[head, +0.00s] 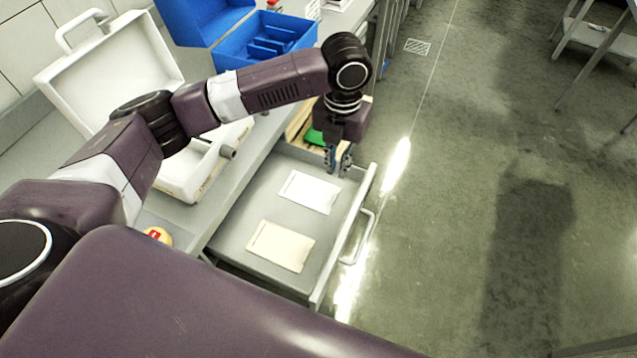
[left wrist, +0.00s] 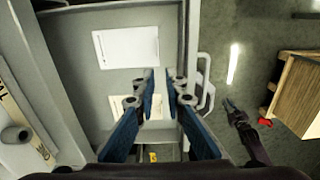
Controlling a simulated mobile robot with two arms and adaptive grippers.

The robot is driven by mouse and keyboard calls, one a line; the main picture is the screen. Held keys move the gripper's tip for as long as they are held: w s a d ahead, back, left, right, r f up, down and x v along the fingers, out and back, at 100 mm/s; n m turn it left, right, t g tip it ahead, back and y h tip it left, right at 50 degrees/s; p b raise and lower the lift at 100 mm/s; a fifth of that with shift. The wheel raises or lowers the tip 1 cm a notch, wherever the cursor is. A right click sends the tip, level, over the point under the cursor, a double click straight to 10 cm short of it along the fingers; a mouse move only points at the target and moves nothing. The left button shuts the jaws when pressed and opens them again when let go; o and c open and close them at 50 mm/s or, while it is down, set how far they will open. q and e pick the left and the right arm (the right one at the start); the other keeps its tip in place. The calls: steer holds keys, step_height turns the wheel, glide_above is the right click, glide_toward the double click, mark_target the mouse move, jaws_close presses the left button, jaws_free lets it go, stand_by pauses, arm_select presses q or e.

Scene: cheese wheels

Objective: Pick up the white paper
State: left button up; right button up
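A white paper (head: 310,192) lies flat in an open grey drawer (head: 232,228). A cream paper (head: 281,246) lies nearer to me in the same drawer, apart from the white one. My left gripper (head: 339,168) points down above the drawer, close to its front wall and beyond the white paper in the head view. Its fingers are apart with nothing between them, as the left wrist view (left wrist: 163,82) also shows. That view has one sheet (left wrist: 126,47) in full and another partly hidden behind the fingers; I cannot tell surely which is which.
The drawer's handle (head: 358,240) sticks out over the floor. An open white case (head: 120,75) and a blue box (head: 265,40) stand on the counter. A green item (head: 314,137) lies beyond the drawer. In the left wrist view, a wooden crate (left wrist: 300,95) stands at the right.

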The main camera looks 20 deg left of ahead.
arm_select(q)
steer(key=b, duration=0.6)
glide_above(335, 199)
step_height(335, 199, down, 7)
step_height(335, 199, down, 7)
steer(key=shift+f+p, duration=0.2)
steer(key=shift+p, duration=0.3)
steer(key=shift+f, duration=0.1)
jaws_close()
